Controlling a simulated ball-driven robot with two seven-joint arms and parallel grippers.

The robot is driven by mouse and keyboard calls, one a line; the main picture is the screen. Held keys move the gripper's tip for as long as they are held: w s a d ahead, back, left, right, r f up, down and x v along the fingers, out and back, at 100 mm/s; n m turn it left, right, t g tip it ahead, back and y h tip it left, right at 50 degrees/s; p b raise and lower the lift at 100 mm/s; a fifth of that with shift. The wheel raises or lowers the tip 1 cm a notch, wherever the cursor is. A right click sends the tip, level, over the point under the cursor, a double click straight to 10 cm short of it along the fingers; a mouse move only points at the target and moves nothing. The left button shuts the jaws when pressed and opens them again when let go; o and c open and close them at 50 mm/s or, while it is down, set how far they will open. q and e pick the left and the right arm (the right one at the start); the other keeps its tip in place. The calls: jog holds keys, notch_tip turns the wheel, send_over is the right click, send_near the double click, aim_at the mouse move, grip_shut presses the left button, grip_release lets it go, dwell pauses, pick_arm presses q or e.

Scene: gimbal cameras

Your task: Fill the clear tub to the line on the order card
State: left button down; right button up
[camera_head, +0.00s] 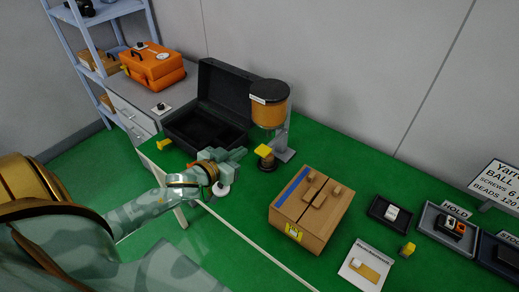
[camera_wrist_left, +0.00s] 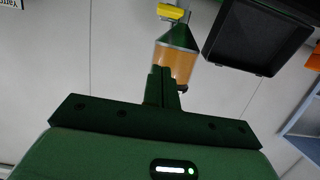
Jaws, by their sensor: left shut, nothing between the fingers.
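My left gripper (camera_head: 240,154) is shut and empty above the green table, left of the dispenser. In the left wrist view its closed fingers (camera_wrist_left: 162,85) overlap the dispenser's image. The dispenser (camera_head: 269,111) has a dark lid, a clear body with orange-tan filling, and a grey stand. It appears inverted in the left wrist view (camera_wrist_left: 174,62). A yellow lever (camera_head: 264,151) sits low on it, above a small dark round thing. A sign (camera_head: 498,182) at the right edge reads partly "BALL", "SCREWS 6", "BEADS 120". I cannot make out a clear tub. My right gripper is not in view.
An open black case (camera_head: 212,115) stands behind my left gripper. A cardboard box (camera_head: 311,211) lies at the table's middle. A small black tray (camera_head: 390,213), a HOLD tray (camera_head: 447,228) and a card (camera_head: 366,266) lie right. An orange toolbox (camera_head: 153,68) stands back left.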

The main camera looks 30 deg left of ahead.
pick_arm(q)
jog(key=w+f+b, duration=0.2)
jog(key=w+f, duration=0.4)
jog(key=w, duration=0.3)
jog(key=shift+w+d+f, duration=0.2)
jog(key=shift+d+f, duration=0.05)
jog(key=shift+d, duration=0.05)
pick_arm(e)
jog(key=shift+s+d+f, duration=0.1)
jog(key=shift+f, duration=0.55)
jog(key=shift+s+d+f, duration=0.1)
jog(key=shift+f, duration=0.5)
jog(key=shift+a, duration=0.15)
